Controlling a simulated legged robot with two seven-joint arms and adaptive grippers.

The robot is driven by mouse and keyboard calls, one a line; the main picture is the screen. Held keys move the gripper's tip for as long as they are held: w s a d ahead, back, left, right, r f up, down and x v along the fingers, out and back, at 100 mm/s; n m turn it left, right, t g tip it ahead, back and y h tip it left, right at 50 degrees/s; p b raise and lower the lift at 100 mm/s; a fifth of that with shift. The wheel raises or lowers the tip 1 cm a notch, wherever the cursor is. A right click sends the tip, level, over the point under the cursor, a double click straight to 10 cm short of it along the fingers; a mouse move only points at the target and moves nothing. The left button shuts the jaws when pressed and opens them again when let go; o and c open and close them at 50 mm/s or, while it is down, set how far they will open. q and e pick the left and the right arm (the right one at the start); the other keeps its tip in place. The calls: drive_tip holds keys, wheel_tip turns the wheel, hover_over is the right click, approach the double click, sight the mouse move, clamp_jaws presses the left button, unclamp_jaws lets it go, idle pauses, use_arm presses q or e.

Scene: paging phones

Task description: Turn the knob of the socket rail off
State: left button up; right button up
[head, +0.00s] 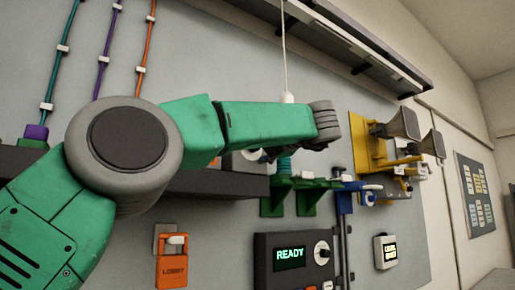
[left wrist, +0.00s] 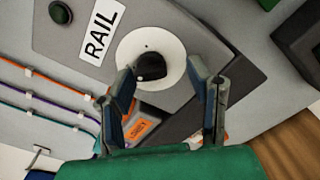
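The socket rail's knob (left wrist: 151,67) is black and sits on a round white plate (left wrist: 176,48), in the left wrist view. The plate is on the dark grey rail (left wrist: 75,45), beside a white label reading RAIL (left wrist: 101,36). My left gripper (left wrist: 161,76) is open, with one finger on each side of the knob's lower part; I cannot tell whether either touches it. In the head view the rail (head: 215,184) runs behind my left arm, which mostly hides the knob area and gripper. My right gripper is in neither view.
A dark box with a READY screen (head: 290,257), green brackets (head: 305,198) and a yellow bracket with horns (head: 370,150) are to the right. Coloured cables (head: 104,50) run up the wall.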

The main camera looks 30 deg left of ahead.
use_arm(q)
drive_tip(key=shift+a+r, duration=0.1)
drive_tip(key=shift+r, duration=0.05)
drive_tip(key=v, duration=1.2)
drive_tip(key=shift+w, duration=0.15)
